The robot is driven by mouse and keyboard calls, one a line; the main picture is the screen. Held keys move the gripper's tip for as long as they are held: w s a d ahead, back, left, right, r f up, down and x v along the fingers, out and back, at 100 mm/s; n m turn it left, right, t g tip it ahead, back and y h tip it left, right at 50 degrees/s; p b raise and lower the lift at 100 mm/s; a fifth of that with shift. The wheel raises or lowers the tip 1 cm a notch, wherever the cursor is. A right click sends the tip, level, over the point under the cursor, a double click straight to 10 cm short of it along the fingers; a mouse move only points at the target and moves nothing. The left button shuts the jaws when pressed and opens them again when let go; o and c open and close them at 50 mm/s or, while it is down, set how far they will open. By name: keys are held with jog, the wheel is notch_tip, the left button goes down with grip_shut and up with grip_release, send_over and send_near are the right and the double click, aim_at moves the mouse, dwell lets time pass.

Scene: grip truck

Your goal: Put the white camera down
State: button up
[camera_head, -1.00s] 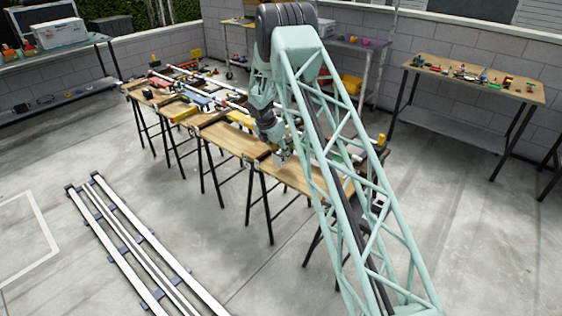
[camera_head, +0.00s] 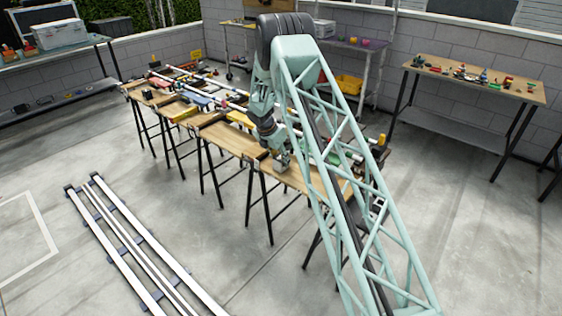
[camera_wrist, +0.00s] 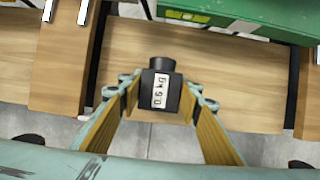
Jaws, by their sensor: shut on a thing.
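A small dark block with a round black lens-like end (camera_wrist: 161,88) shows between the fingers in the wrist view. Its upward face carries a white label reading about "0.5 kg"; it looks black rather than white. My gripper (camera_wrist: 160,96) is shut on its sides. In the head view my gripper (camera_head: 283,160) is over the near edge of the wooden workbench (camera_head: 230,138), and the block is too small to make out. I cannot tell if the block touches the wood. Bare planks (camera_wrist: 240,75) lie around it in the wrist view.
A green case (camera_wrist: 255,14) lies just beyond the block at upper right. The bench's far-left part holds rails and several coloured parts. White rails (camera_head: 125,243) lie on the floor. A side table (camera_head: 475,78) with small items stands at right.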

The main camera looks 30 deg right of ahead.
dwell(0.3)
jog(key=o, duration=1)
jog(key=shift+p+v, duration=1.1)
jog(key=shift+v, duration=4.95)
jog(key=shift+a+r, duration=0.1)
jog(key=shift+r, duration=0.05)
